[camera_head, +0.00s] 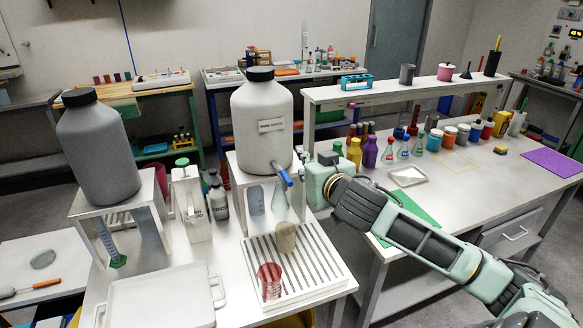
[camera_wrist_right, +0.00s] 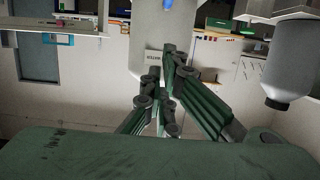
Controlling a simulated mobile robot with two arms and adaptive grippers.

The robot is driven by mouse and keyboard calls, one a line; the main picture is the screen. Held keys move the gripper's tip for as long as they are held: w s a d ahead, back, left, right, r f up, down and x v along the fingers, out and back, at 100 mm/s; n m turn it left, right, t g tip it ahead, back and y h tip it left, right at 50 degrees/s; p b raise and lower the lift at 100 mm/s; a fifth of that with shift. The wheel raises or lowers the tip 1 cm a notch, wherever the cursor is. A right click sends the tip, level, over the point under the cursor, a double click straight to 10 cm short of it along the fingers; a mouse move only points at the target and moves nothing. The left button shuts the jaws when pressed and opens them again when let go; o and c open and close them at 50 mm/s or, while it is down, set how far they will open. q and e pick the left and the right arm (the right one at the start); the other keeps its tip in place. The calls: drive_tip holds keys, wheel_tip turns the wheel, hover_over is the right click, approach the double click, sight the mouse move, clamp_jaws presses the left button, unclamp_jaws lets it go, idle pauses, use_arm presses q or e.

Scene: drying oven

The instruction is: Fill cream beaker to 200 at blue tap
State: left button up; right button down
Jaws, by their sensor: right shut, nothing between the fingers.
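The cream beaker (camera_head: 286,237) stands upright on the slatted drain tray (camera_head: 325,272), below and in front of the blue tap (camera_head: 281,176). The beaker's fill level cannot be read. My left gripper is not in view.
A red beaker (camera_head: 269,281) stands on the drain tray near its front. A white tray (camera_head: 160,298) lies to the left. A second carboy (camera_head: 98,150) stands on its own stand at left. Bottles (camera_head: 218,200) stand between the stands. The right bench holds coloured bottles and flasks.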

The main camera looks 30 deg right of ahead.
drive_tip(key=p, duration=0.4)
hover_over(284, 175)
drive_tip(key=s, duration=0.4)
wheel_tip(284, 175, down, 2)
drive_tip(key=shift+w+f, duration=0.15)
wheel_tip(284, 175, down, 3)
drive_tip(key=shift+r, duration=0.1)
drive_tip(key=shift+f, duration=0.75)
